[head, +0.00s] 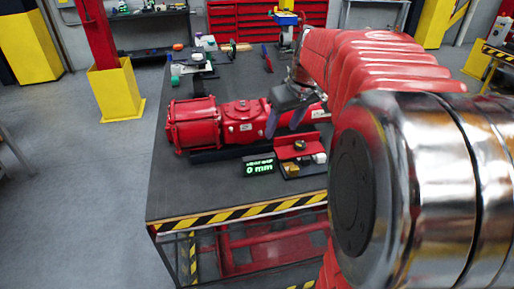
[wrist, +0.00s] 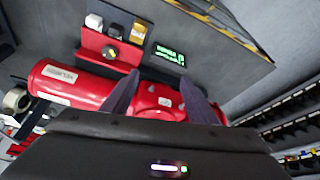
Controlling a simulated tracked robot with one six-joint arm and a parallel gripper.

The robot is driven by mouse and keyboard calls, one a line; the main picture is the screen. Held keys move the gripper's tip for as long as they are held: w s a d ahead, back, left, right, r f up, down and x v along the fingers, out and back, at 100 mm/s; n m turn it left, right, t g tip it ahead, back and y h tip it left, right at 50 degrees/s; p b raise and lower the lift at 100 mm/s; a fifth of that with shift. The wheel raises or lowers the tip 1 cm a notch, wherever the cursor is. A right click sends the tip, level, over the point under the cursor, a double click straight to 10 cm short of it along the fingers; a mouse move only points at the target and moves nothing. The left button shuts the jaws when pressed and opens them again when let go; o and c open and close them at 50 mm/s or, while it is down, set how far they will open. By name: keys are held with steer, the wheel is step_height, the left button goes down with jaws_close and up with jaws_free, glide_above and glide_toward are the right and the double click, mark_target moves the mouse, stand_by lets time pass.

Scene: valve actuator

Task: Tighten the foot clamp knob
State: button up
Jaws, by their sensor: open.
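The red valve actuator (head: 240,121) lies along the bench; its red body also shows in the wrist view (wrist: 85,88). In front of it, a red bracket (head: 316,138) carries a dark round knob (head: 299,146). In the wrist view the knob (wrist: 110,52) has a yellow mark and sits on the red plate (wrist: 125,62). I cannot tell for certain that this is the foot clamp knob. My gripper (head: 285,122) is open and empty above the actuator, apart from the knob. Its two fingers (wrist: 162,95) point toward the actuator in the wrist view.
A small display (head: 259,168) reads "0 mm" in green near the front of the bench. A dark tray (head: 290,173) with small yellow and white blocks is beside it. The bench's front left (head: 185,190) is clear. Tools and bottles stand at the back.

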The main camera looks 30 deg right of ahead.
steer(key=s+a, duration=0.5)
steer(key=a, duration=0.6)
steer(key=shift+s, duration=0.1)
steer(key=s+a+f+t, duration=0.1)
steer(key=s+a+f, duration=0.4)
steer(key=s+a, duration=0.7)
steer(key=shift+s+f, duration=0.15)
steer(key=shift+s, duration=0.05)
